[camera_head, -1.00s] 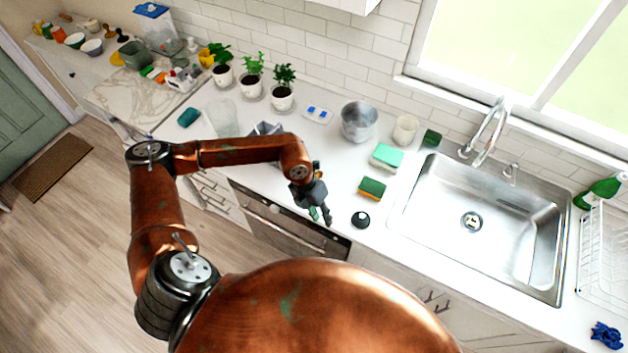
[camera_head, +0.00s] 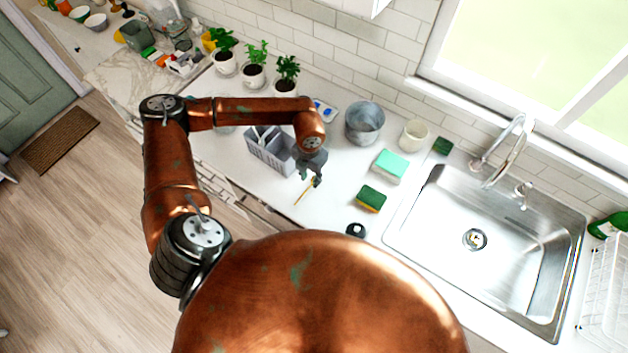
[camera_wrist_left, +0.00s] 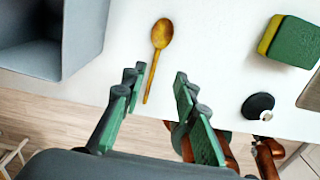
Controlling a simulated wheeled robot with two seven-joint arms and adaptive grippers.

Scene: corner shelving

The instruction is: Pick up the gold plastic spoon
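The gold spoon (camera_wrist_left: 154,58) lies flat on the white counter, its bowl toward the back and its handle toward the counter's front edge. It also shows in the head view as a thin yellow strip (camera_head: 303,191), partly hidden by my gripper. My left gripper (camera_head: 313,174) hangs above the counter by the spoon. In the left wrist view the left gripper's green-padded fingers (camera_wrist_left: 158,78) are spread and empty, with the spoon's handle in the gap between them in the picture. The spoon looks apart from both fingers. My right gripper is not in view.
A grey caddy (camera_head: 268,156) stands just left of the spoon. A green-yellow sponge (camera_head: 371,198) and a black round stopper (camera_head: 355,230) lie to the right, before the sink (camera_head: 425,215). A metal pot (camera_head: 364,124) stands behind. Counter around the spoon is clear.

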